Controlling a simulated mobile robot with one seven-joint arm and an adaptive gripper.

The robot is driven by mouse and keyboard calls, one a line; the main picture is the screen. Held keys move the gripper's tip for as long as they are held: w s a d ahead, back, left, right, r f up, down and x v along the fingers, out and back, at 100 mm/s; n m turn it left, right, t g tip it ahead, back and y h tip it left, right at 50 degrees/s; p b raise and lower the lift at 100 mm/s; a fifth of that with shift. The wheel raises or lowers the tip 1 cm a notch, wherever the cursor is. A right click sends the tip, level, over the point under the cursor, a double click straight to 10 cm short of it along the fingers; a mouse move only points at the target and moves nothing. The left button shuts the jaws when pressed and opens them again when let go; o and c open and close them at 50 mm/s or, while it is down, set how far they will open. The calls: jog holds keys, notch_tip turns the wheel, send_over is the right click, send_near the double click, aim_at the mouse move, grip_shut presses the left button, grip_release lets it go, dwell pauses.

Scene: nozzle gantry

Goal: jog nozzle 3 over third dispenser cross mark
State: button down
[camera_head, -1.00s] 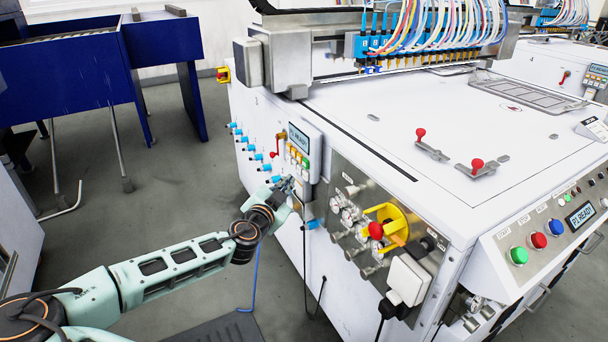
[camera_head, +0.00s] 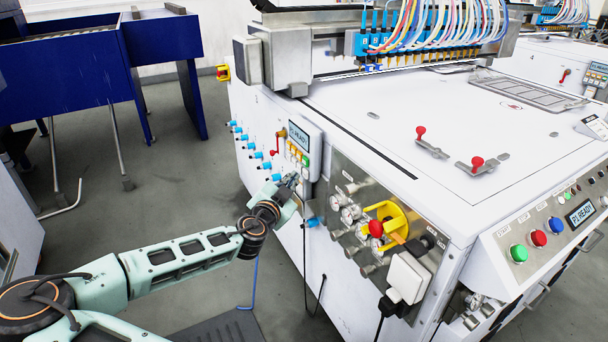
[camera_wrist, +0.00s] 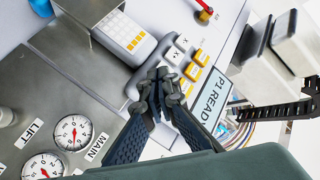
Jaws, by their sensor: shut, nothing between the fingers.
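The control panel (camera_head: 311,145) with a "P1 READY" display (camera_head: 299,137) and coloured buttons is on the machine's left side. The display also shows in the wrist view (camera_wrist: 212,98), beside white keys (camera_wrist: 181,44) with X-like marks and orange keys (camera_wrist: 193,72). My gripper (camera_head: 292,180) is shut and empty, just below the panel. In the wrist view its fingertips (camera_wrist: 160,85) lie in front of the panel's lower edge; contact cannot be told. The row of nozzles (camera_head: 420,59) hangs under coloured hoses on the gantry at the back. Nozzle numbers and the dispenser cross marks are not legible.
A steel panel with gauges and valves (camera_head: 350,212) and a yellow-backed red knob (camera_head: 376,228) lies right of my gripper. Blue fittings (camera_head: 242,138) and a red-handled lever (camera_head: 277,145) stick out at left. A grey box juts out (camera_wrist: 95,12) in the wrist view.

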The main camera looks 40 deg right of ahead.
dwell(0.7)
jog(key=shift+s+d, duration=0.1)
jog(key=shift+d, duration=0.3)
jog(key=shift+s+d, duration=0.2)
jog(key=shift+d, duration=0.4)
dwell(2.0)
jog(key=shift+a, duration=0.15)
dwell(2.2)
jog(key=shift+w+a+b, duration=0.3)
jog(key=shift+a, duration=0.55)
jog(key=shift+w+a+b, duration=0.15)
jog(key=shift+w+a, duration=0.05)
jog(key=shift+a, duration=0.6)
jog(key=shift+w+a+b, duration=0.1)
jog(key=shift+w+a, duration=0.05)
jog(key=shift+a, duration=0.7)
jog(key=shift+w+a+b, duration=0.15)
jog(key=shift+w+a, duration=0.05)
jog(key=shift+a, duration=0.6)
